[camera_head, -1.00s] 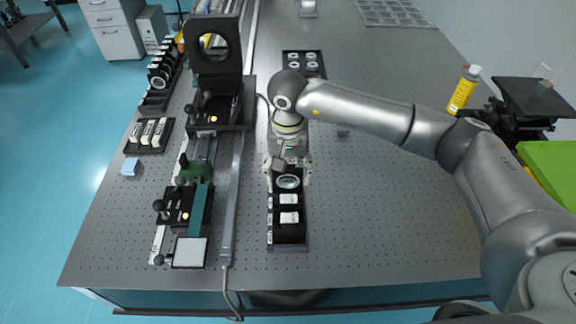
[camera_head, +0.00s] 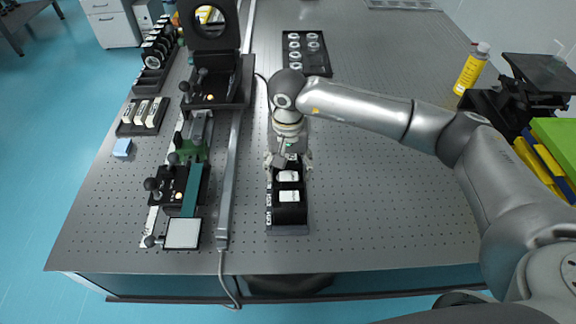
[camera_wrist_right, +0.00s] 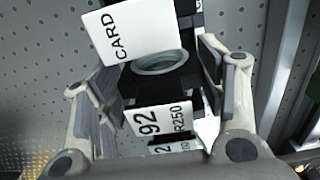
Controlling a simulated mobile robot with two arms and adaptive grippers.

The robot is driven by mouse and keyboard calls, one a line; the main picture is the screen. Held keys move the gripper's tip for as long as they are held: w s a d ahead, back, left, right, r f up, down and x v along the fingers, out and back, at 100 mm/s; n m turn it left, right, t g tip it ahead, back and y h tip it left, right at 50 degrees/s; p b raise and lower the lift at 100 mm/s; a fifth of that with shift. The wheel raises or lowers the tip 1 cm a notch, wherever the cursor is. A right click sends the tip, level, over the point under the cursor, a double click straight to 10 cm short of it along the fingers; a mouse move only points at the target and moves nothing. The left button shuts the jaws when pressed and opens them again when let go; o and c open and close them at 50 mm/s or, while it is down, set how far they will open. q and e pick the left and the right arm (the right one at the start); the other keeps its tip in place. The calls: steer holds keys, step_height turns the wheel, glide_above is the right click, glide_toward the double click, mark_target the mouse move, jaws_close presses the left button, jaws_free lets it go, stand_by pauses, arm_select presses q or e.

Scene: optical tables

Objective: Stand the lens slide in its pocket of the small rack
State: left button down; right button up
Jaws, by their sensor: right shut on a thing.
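The small rack (camera_head: 290,229) is a long black holder on the perforated table, with white-labelled slides standing in its near part. My right gripper (camera_head: 288,163) is over its far part, pointing down, and hides what lies beneath. In the right wrist view, the lens slide (camera_wrist_right: 160,62) shows a round clear lens in a black frame between my gripper's fingers (camera_wrist_right: 160,85). The gripper is shut on it. A white CARD plate (camera_wrist_right: 130,32) and a plate marked 92 R250 (camera_wrist_right: 158,119) appear above and below the lens. I cannot tell whether the slide is seated in a pocket. My left gripper is not in view.
A long rail (camera_head: 232,170) runs left of the rack, with optical mounts (camera_head: 178,190) beyond it. A black tray of round parts (camera_head: 306,54) lies behind my right gripper. A yellow bottle (camera_head: 472,68) stands at the right. The table right of the rack is clear.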

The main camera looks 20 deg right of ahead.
steer(key=shift+f, duration=0.3)
stand_by(0.6)
steer(key=o, duration=1.2)
steer(key=shift+o, duration=0.2)
steer(key=shift+r, duration=0.1)
steer(key=shift+r+p, duration=1.7)
steer(key=shift+r, duration=3.2)
